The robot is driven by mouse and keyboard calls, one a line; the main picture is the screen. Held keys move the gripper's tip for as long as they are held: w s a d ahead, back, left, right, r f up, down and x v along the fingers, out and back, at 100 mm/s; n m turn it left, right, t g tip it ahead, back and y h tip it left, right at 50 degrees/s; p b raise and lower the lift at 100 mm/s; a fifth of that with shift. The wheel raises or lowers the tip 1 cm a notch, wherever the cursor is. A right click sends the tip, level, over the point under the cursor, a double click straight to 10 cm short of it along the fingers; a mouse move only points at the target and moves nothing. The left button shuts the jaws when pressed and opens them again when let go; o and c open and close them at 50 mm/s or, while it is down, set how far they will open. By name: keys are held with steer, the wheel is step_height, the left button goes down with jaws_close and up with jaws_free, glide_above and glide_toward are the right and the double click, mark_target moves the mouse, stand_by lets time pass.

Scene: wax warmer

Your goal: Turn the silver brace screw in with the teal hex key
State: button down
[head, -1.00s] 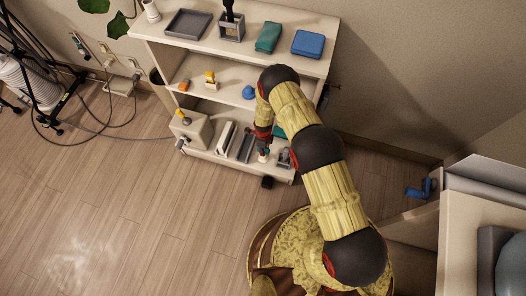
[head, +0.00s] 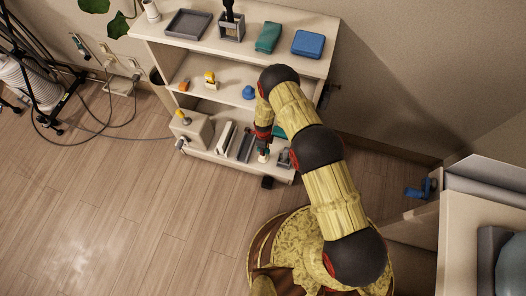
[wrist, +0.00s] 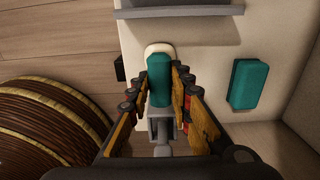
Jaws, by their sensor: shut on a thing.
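My gripper (wrist: 160,78) is shut on a teal block-like handle (wrist: 159,72), which looks like the hex key's grip. The handle stands over a small white holder (wrist: 157,47) on the lowest shelf, and I cannot tell if it is clear of it. The key's metal shaft is hidden. In the head view my gripper (head: 264,147) is low at the shelf's right front, just above the white holder (head: 263,157). I cannot make out the silver brace screw in either view.
A second teal block (wrist: 249,85) lies on the shelf to the right of my gripper. Grey upright plates (head: 245,147) and a beige box (head: 190,130) stand to the left. A grey fixture (head: 284,159) is close on the right. The floor (head: 130,210) in front is clear.

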steer(key=shift+r, duration=0.65)
steer(key=shift+r+p, duration=2.2)
steer(key=shift+r, duration=1.3)
